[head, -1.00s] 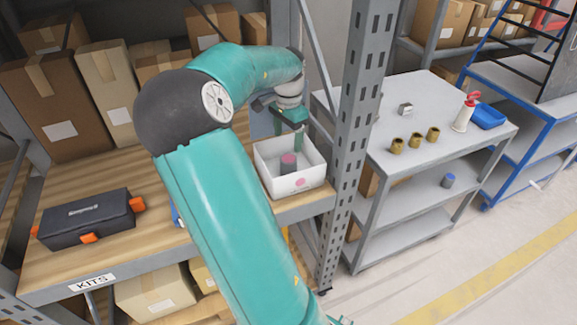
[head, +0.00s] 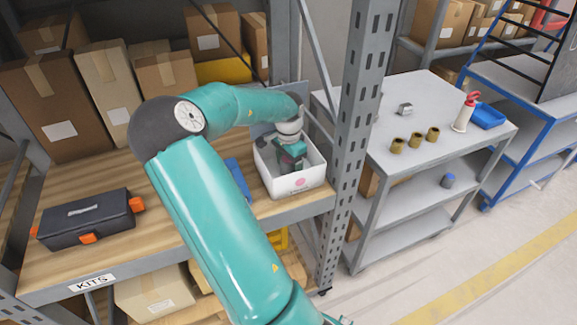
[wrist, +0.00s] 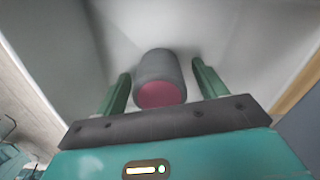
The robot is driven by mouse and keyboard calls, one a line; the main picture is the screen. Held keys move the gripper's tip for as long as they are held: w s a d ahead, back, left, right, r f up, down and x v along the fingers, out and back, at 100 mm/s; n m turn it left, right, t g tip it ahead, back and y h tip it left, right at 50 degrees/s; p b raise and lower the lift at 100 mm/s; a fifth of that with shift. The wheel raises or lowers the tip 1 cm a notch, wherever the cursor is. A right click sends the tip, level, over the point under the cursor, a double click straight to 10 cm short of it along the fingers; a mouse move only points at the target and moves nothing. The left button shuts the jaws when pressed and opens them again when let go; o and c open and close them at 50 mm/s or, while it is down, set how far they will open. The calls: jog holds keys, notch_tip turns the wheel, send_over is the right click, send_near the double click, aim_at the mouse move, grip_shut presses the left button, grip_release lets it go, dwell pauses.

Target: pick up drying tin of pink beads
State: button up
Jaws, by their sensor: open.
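The tin (wrist: 158,72) is a dark grey cylinder with a pink end, inside the white box in the wrist view. In the head view my gripper hides it. The white box (head: 296,184) stands on the wooden shelf near the upright post and has a pink dot on its front. My gripper (wrist: 160,85) is open, with one green finger on each side of the tin. It reaches down into the box (head: 290,162). The fingers look apart from the tin, with a gap on both sides.
The metal post (head: 352,130) stands just right of the box. A blue item (head: 238,180) lies left of the box, partly behind my arm. A dark toolbox (head: 85,218) is at the shelf's left. A grey cart (head: 440,110) with several brass pieces stands to the right.

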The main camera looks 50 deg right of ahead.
jog(key=shift+f, duration=0.2)
jog(key=c, duration=1.1)
jog(key=shift+r, duration=0.1)
